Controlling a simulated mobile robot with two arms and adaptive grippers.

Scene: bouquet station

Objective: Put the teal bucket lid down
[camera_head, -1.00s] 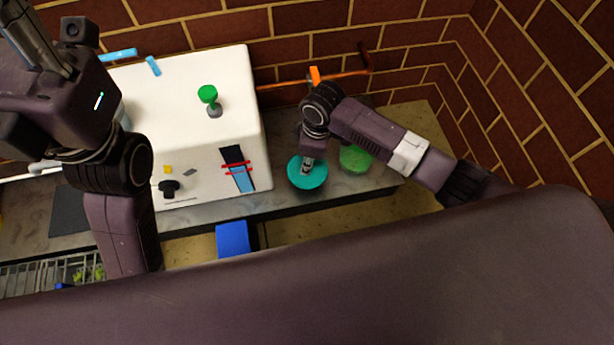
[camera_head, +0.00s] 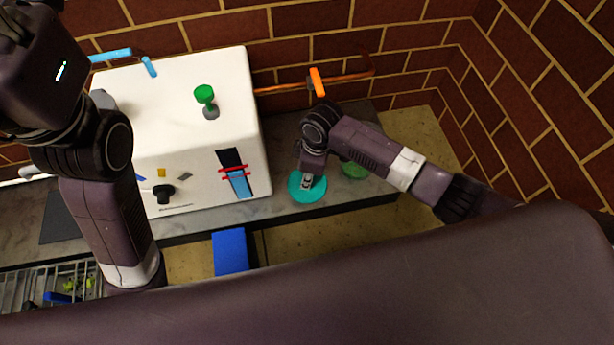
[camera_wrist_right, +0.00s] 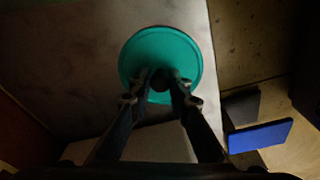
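The teal bucket lid (camera_head: 299,195) is a flat round disc in the head view, at the counter's front edge. In the right wrist view the lid (camera_wrist_right: 160,42) shows from above with a small dark knob at its middle. My right gripper (camera_head: 308,180) points down at the lid. In the wrist view its two fingertips (camera_wrist_right: 163,78) are closed around the knob. The lid lies flat at or just above the counter; I cannot tell whether it touches. My left arm is at the left, with its fingertips outside the view.
A white machine (camera_head: 200,130) stands left of the lid. A green round thing (camera_head: 354,170) sits right of it, partly behind my right arm. The counter (camera_head: 275,140) is bare behind the lid. A blue box (camera_head: 230,250) is below the counter's front edge.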

